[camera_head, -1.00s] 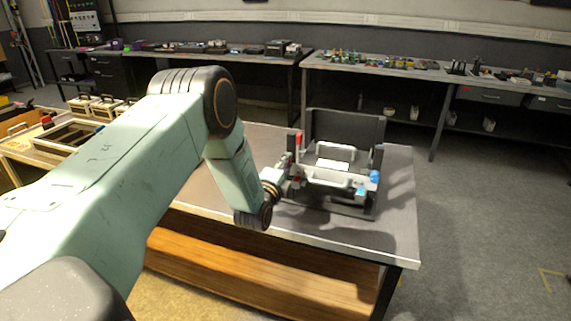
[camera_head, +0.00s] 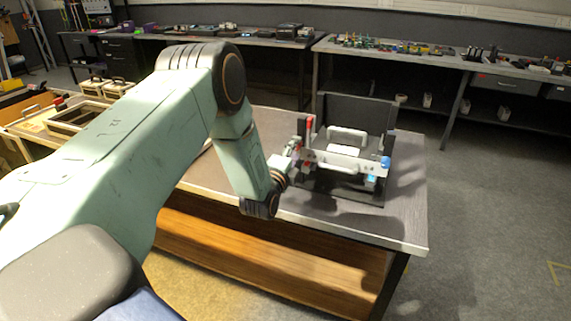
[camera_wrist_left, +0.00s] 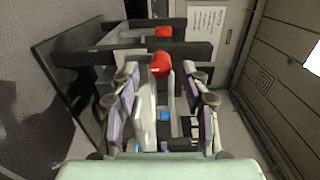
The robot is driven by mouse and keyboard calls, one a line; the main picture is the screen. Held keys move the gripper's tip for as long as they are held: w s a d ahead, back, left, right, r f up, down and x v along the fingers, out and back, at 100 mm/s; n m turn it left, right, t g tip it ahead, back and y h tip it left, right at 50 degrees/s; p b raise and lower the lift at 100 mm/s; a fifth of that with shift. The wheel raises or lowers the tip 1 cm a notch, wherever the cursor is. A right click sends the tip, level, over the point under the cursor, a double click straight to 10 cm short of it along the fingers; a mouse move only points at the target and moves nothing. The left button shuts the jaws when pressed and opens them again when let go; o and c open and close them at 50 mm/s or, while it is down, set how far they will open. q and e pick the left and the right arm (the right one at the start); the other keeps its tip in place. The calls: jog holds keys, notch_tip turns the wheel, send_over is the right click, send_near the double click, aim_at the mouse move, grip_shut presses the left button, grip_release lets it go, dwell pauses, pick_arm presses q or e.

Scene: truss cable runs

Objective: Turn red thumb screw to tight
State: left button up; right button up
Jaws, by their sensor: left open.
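A dark fixture (camera_head: 375,115) with a black back panel and light handles stands on the grey-topped table. Two red parts show on its left side, an upper one (camera_head: 308,123) and a lower one close to my left gripper (camera_head: 294,154). In the left wrist view the nearer red knob (camera_wrist_left: 161,65) lies between and just beyond the fingertips of my open left gripper (camera_wrist_left: 162,88). A second red knob (camera_wrist_left: 164,32) is farther off. I cannot tell which is the thumb screw, or whether a finger touches the nearer knob. My right gripper is not in view.
Blue parts (camera_head: 385,162) sit at the fixture's right side; a blue part (camera_wrist_left: 165,116) also shows between my fingers. Dark bars (camera_wrist_left: 185,52) of the fixture cross near the fingertips. The table's right end (camera_head: 410,215) is clear. Benches with small items stand behind.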

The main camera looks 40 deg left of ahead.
pick_arm(q)
jog(key=v, duration=1)
jog(key=shift+d, duration=0.1)
jog(key=s+d+f+n+g+h+b, duration=0.1)
jog(key=s+d+f+n+g+h, duration=0.1)
jog(key=s+d+f+n+g, duration=0.45)
jog(key=s+d+f+n+g+h, duration=0.1)
jog(key=s+d+f+n+g, duration=0.2)
jog(key=s+f+n, duration=0.6)
jog(key=s+d+f+g, duration=0.2)
jog(key=s, duration=0.5)
jog(key=s+d+f+g+b, duration=0.1)
jog(key=s+d+f+g, duration=0.1)
jog(key=s, duration=0.5)
jog(key=s+d+f+g+h+b, duration=0.1)
jog(key=s+d+f+g, duration=0.1)
jog(key=s+f+g, duration=0.2)
jog(key=s, duration=0.3)
jog(key=shift+s, duration=0.25)
